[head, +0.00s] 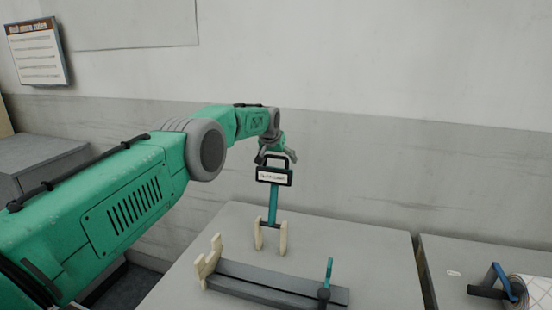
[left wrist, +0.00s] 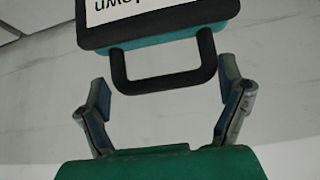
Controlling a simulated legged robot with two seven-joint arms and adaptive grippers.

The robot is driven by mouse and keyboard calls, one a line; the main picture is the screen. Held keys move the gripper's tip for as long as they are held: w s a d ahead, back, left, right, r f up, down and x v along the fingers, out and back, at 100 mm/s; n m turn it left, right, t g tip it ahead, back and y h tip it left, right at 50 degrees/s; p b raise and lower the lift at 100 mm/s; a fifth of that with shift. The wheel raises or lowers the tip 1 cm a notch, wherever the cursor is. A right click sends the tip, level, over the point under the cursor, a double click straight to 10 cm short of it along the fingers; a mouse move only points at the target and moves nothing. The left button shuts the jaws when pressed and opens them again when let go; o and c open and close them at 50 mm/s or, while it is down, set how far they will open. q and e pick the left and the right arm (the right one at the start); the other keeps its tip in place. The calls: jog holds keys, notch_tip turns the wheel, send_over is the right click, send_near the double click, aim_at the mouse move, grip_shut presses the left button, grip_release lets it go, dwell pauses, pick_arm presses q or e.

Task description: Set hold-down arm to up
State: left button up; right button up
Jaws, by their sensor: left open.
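The hold-down arm (head: 273,205) is a teal bar rising from between two pale wooden uprights in the head view. At its top is a black block with a white label (head: 274,177) and a black loop handle. In the left wrist view the handle (left wrist: 163,87) hangs below the label block, whose partly visible print is upside down. My left gripper (head: 277,152) is open at the handle. In the left wrist view its fingers (left wrist: 164,78) stand on either side of the handle, with gaps showing. My right gripper is not in view.
A dark grey rail (head: 270,280) lies on the grey table (head: 375,260), with a pale wooden bracket (head: 208,262) at its left end and a short teal lever (head: 329,272) near its right. A second table holds a roll (head: 530,289) and a blue handle.

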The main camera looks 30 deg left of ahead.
pick_arm(q)
jog(key=shift+s+r, duration=0.15)
jog(key=shift+r, duration=0.5)
jog(key=a+v, duration=0.1)
jog(key=v, duration=0.9)
jog(key=shift+d, duration=0.3)
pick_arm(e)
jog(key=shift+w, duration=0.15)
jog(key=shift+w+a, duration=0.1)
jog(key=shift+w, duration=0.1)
